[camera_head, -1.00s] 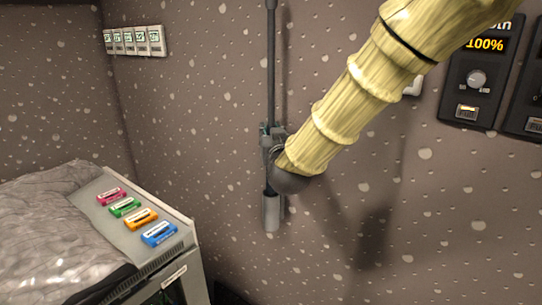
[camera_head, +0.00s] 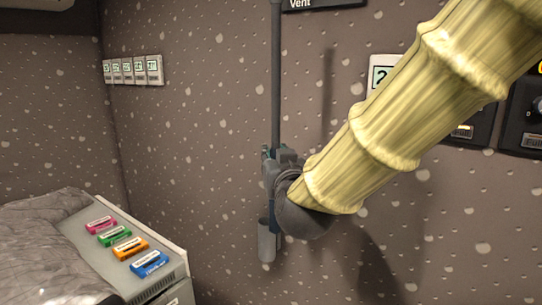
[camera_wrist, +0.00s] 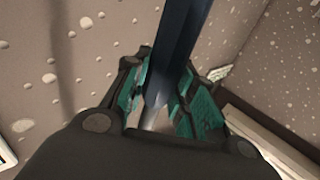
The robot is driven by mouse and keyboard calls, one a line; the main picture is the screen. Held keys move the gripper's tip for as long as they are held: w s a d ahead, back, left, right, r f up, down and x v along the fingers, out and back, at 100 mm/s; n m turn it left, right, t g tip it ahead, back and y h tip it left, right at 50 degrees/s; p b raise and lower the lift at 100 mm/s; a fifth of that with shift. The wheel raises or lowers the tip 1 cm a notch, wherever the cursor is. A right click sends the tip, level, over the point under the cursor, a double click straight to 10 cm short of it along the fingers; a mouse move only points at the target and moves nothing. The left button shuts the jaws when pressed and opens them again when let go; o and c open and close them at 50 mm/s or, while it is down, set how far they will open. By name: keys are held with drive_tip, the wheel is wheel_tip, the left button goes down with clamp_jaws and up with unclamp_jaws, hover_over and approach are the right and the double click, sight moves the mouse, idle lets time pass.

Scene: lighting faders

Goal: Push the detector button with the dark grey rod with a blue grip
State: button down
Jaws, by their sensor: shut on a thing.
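The dark grey rod (camera_head: 276,80) stands close to upright along the wall and runs out of the top of the head view. In the wrist view its dark blue part (camera_wrist: 183,45) passes between the teal finger pads. My gripper (camera_head: 274,158) is shut around the rod, just above a grey cup-like holder (camera_head: 267,243) on the wall. The rod's lower end is near the holder's mouth; I cannot tell whether it is still inside. My arm hides part of the wall at right. I cannot make out the detector button in either view.
A low unit (camera_head: 174,264) with several coloured cassette-like items stands at lower left. A row of small white displays (camera_head: 133,70) hangs on the left wall. Dark control panels (camera_head: 524,115) and a white display (camera_head: 381,75) are at right, partly behind my arm.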

drive_tip(key=shift+s+d+r+p, duration=0.15)
drive_tip(key=shift+s+r+p, duration=0.45)
drive_tip(key=shift+s, duration=0.2)
drive_tip(key=shift+s+d+r+p, duration=0.1)
drive_tip(key=shift+s+r+p, duration=0.35)
drive_tip(key=shift+s+p, duration=0.3)
drive_tip(key=shift+s+d+r+p, duration=0.15)
drive_tip(key=shift+s+r+p, duration=0.4)
drive_tip(key=shift+s, duration=0.35)
drive_tip(key=shift+a, duration=0.1)
